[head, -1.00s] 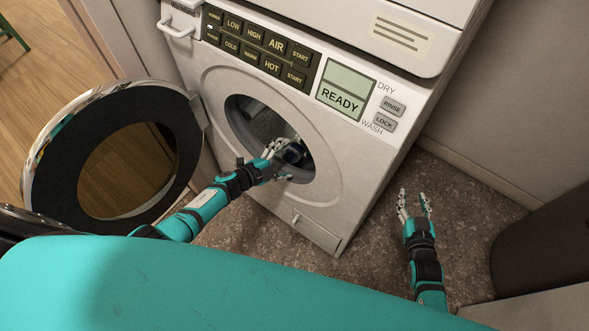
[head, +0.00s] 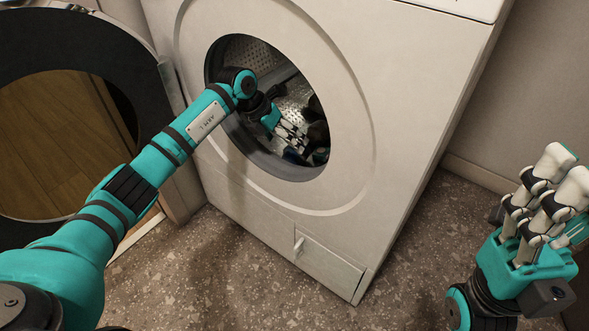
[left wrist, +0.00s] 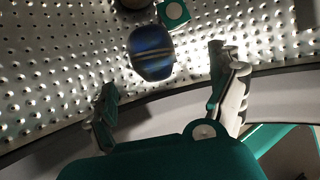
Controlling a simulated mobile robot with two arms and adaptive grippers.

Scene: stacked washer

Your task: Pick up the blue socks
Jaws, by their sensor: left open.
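The blue socks (left wrist: 151,52) show in the left wrist view as a dark blue rolled bundle with a pale stripe, lying on the perforated metal drum. In the head view a small bit of blue (head: 293,156) shows low in the drum, mostly hidden by my left gripper (head: 290,138). My left arm reaches through the washer door opening. In the left wrist view the left gripper's fingers (left wrist: 165,76) are spread, with the socks beyond the gap between them and nothing held. My right gripper (head: 556,190) is outside the washer at the right, fingers apart and empty.
The open door (head: 130,75) stands at the left. Dark items (head: 316,130) lie at the drum's right side. A brown item (left wrist: 308,14) shows at the wrist view's upper right.

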